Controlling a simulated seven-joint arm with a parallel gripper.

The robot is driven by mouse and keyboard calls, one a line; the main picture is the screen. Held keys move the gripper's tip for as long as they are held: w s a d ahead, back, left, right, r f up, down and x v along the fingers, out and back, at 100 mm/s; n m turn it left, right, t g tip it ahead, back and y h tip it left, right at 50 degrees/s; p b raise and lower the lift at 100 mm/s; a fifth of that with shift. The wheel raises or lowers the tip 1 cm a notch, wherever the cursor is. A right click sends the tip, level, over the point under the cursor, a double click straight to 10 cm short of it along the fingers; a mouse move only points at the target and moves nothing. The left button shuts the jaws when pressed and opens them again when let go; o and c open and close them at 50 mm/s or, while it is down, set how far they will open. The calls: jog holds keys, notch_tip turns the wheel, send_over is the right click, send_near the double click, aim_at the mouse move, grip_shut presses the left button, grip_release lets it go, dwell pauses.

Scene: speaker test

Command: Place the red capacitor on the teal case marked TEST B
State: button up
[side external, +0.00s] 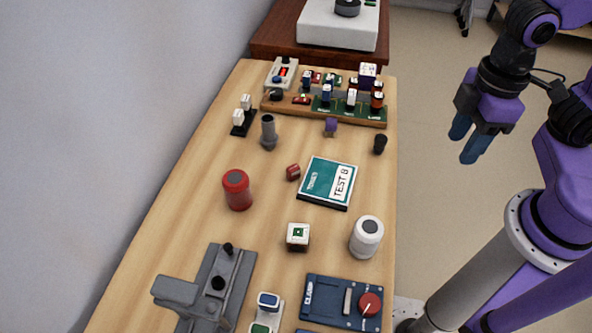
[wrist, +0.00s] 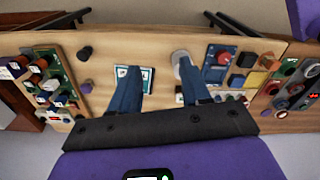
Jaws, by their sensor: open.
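The teal case marked TEST B (side external: 322,180) lies flat on the wooden bench, with a white label panel. A small dark-red cylinder (side external: 293,172) lies just left of it, apart from it. A larger bright-red can (side external: 237,190) stands upright farther left. I cannot tell from looks alone which of these two is the red capacitor. My gripper (side external: 467,142) is open and empty, off to the right of the bench and raised. In the wrist view, my gripper (wrist: 158,80) has its blue fingers apart, and one partly covers the teal case (wrist: 148,74).
A white can (side external: 366,237) and a small white cube (side external: 298,236) stand nearer than the case. A blue box with a red knob (side external: 343,301) and a grey clamp-like fixture (side external: 217,285) are at the near end. A crowded circuit board (side external: 345,107) fills the far end.

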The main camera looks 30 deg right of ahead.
jog(key=w+a+f+m, duration=0.1)
jog(key=w+a+m, duration=0.2)
jog(key=w+a, duration=0.4)
jog(key=w+a+f+m, duration=0.1)
jog(key=w+a+m, duration=0.25)
jog(key=w, duration=0.65)
jog(key=m, duration=0.5)
send_over(292, 166)
notch_tip(292, 166, down, 7)
jog(key=f, duration=1.1)
jog(key=shift+w+a+f, duration=0.2)
jog(key=shift+f, duration=0.15)
jog(key=shift+s+d+f, duration=0.1)
jog(key=shift+f, duration=1.15)
jog(key=shift+s+d+f, duration=0.1)
jog(key=shift+f, duration=1.15)
jog(key=c, duration=0.8)
